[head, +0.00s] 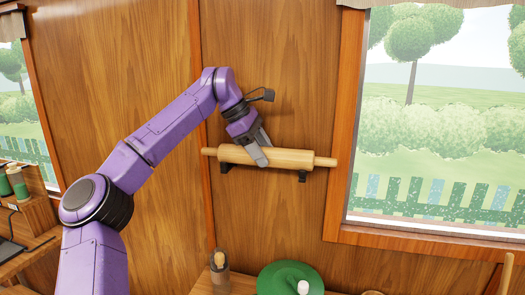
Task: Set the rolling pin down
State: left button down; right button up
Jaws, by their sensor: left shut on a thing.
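The rolling pin (292,158) is pale wood with a thin handle at each end. It lies level against the wood-panelled wall, at two small black wall brackets (302,176), one near each end of its body. Whether its weight rests on them I cannot tell. My left gripper (259,156) is shut on the rolling pin's body, left of its middle, reaching down from above. My right gripper is not in view.
Below the pin, a wooden surface holds a green round object (290,279) and a small brown-topped container (219,268). A window with a wooden frame (341,140) is close to the pin's right end. A shelf with green items (18,184) stands at far left.

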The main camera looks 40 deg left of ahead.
pick_arm(q)
jog(key=shift+w+f, duration=0.1)
jog(key=shift+f, duration=0.15)
jog(key=shift+c, duration=1.6)
grip_release()
jog(key=shift+r, duration=0.1)
jog(key=p+v, duration=0.1)
jog(key=v, duration=0.9)
jog(key=shift+s+r, duration=0.25)
jog(key=shift+c, duration=0.4)
grip_shut()
